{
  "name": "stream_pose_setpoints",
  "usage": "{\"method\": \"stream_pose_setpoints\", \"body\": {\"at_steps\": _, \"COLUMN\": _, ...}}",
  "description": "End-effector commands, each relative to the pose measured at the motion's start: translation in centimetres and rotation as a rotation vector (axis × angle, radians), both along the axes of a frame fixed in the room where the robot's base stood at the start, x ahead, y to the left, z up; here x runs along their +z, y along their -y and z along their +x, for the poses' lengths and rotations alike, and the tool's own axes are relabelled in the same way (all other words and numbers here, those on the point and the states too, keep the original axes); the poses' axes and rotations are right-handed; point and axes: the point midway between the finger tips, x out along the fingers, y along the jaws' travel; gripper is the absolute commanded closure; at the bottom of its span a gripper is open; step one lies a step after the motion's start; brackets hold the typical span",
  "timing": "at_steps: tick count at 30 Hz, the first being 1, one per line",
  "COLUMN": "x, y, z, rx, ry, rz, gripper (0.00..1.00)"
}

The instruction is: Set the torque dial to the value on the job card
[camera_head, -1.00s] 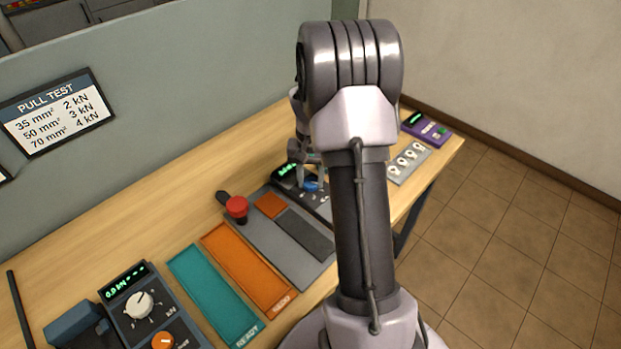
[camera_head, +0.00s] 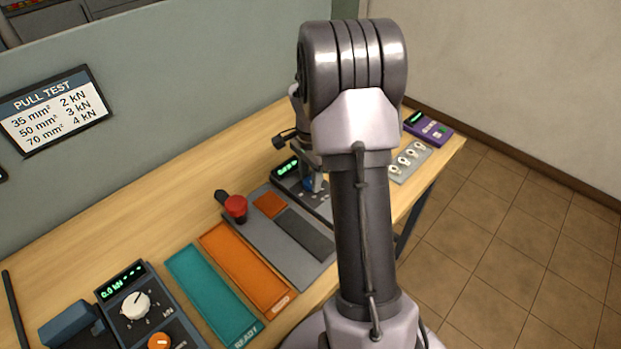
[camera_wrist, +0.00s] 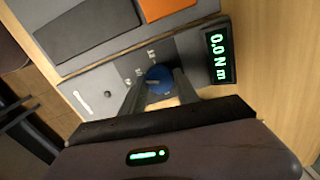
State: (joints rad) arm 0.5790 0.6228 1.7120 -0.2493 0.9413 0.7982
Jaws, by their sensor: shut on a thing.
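The blue torque dial (camera_wrist: 159,80) sits on a dark grey box beside a green display (camera_wrist: 219,57) that reads 0.0 N m in the wrist view. My gripper (camera_wrist: 158,88) is shut on this dial, one finger on each side. In the head view the dial (camera_head: 310,184) shows partly, and the display (camera_head: 286,168) is too small to read surely. My arm hides part of the box. A card on the wall headed PULL TEST (camera_head: 53,109) lists 35, 50 and 70 mm² with 2, 3 and 4 kN. I cannot make out a job card with a torque value.
A red button (camera_head: 236,207) stands on a grey plate left of the torque box. Orange (camera_head: 246,268) and teal (camera_head: 208,295) trays and a kN tester (camera_head: 138,304) lie further left. Keyed switches (camera_head: 409,160) and a purple device (camera_head: 428,128) are on the right.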

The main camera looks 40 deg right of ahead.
Motion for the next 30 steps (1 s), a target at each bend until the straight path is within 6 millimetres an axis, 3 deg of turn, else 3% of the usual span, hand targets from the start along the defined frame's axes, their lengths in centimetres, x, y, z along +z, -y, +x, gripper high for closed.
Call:
{"method": "stream_pose_setpoints", "body": {"at_steps": 10, "x": 0.09, "y": 0.06, "z": 0.06, "rx": -0.112, "ry": 0.002, "rz": -0.002, "gripper": 1.00}}
{"method": "stream_pose_setpoints", "body": {"at_steps": 25, "x": 0.12, "y": 0.06, "z": 0.07, "rx": -0.129, "ry": 0.003, "rz": -0.001, "gripper": 1.00}}
{"method": "stream_pose_setpoints", "body": {"at_steps": 26, "x": 0.12, "y": 0.06, "z": 0.07, "rx": -0.129, "ry": 0.003, "rz": -0.001, "gripper": 0.61}}
{"method": "stream_pose_setpoints", "body": {"at_steps": 29, "x": 0.10, "y": 0.05, "z": 0.06, "rx": -0.128, "ry": 0.002, "rz": -0.001, "gripper": 0.42}}
{"method": "stream_pose_setpoints", "body": {"at_steps": 30, "x": 0.09, "y": 0.04, "z": 0.05, "rx": -0.128, "ry": 0.002, "rz": -0.001, "gripper": 0.41}}
